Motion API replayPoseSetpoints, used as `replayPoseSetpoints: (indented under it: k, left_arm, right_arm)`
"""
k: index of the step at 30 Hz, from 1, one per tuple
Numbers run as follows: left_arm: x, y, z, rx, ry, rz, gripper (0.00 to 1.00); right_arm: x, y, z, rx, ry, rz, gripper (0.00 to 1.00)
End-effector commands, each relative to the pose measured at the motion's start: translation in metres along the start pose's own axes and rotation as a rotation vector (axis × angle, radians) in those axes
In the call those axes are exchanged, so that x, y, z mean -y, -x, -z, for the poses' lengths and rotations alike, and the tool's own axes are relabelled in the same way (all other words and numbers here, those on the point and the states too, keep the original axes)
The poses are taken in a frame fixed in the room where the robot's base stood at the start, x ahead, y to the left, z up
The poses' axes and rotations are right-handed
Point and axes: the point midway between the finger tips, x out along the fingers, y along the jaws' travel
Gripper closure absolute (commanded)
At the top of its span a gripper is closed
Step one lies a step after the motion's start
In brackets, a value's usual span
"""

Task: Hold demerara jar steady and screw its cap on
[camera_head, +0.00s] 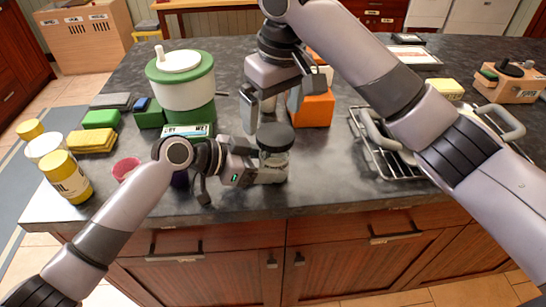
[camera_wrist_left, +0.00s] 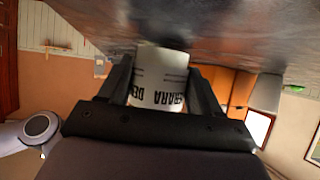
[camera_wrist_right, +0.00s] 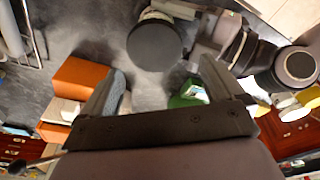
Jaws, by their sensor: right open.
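The demerara jar (camera_head: 272,170) stands upright near the counter's front edge, its black cap (camera_head: 276,137) on top. I cannot tell how tightly the cap sits. My left gripper (camera_head: 250,172) is shut on the jar's body from the left. In the left wrist view the jar's white label (camera_wrist_left: 160,78) shows between the two fingers (camera_wrist_left: 162,88). My right gripper (camera_head: 270,108) is open and empty, pointing down above and slightly behind the jar. In the right wrist view the round cap (camera_wrist_right: 155,42) lies beyond the open fingertips (camera_wrist_right: 160,75), apart from them.
An orange box (camera_head: 313,108) stands behind the jar to the right. A green and white pot (camera_head: 183,85) stands behind left. A pink cup (camera_head: 126,168) and yellow jar (camera_head: 66,178) are left. A wire rack (camera_head: 385,160) is right. Counter between jar and rack is clear.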

Motion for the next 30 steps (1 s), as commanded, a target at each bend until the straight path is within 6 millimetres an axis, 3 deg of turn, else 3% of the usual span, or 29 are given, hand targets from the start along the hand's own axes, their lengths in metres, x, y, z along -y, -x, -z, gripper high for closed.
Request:
replayPoseSetpoints:
  k: [1, 2, 3, 14, 20, 30]
  left_arm:
    - [0.000, 0.001, 0.001, -0.002, -0.001, 0.001, 0.20]
    - [0.000, 0.001, 0.001, -0.003, -0.001, 0.001, 0.11]
    - [0.000, 0.001, 0.001, -0.003, -0.001, 0.001, 0.07]
    - [0.001, 0.006, 0.002, -0.004, -0.002, 0.002, 0.07]
    - [0.001, 0.035, 0.001, -0.002, -0.004, 0.004, 0.07]
    - [0.001, 0.102, 0.001, -0.002, -0.002, 0.004, 0.07]
  right_arm:
    - [0.000, 0.000, 0.000, 0.001, -0.001, -0.001, 0.05]
    - [0.000, 0.000, 0.000, 0.001, -0.001, -0.001, 0.05]
    - [-0.001, 0.000, 0.000, 0.002, -0.001, -0.001, 0.05]
    - [-0.001, -0.001, 0.000, 0.002, -0.002, -0.001, 0.05]
    - [-0.001, -0.001, 0.000, 0.002, -0.002, -0.001, 0.05]
    - [-0.001, -0.001, 0.000, 0.002, -0.002, -0.001, 0.05]
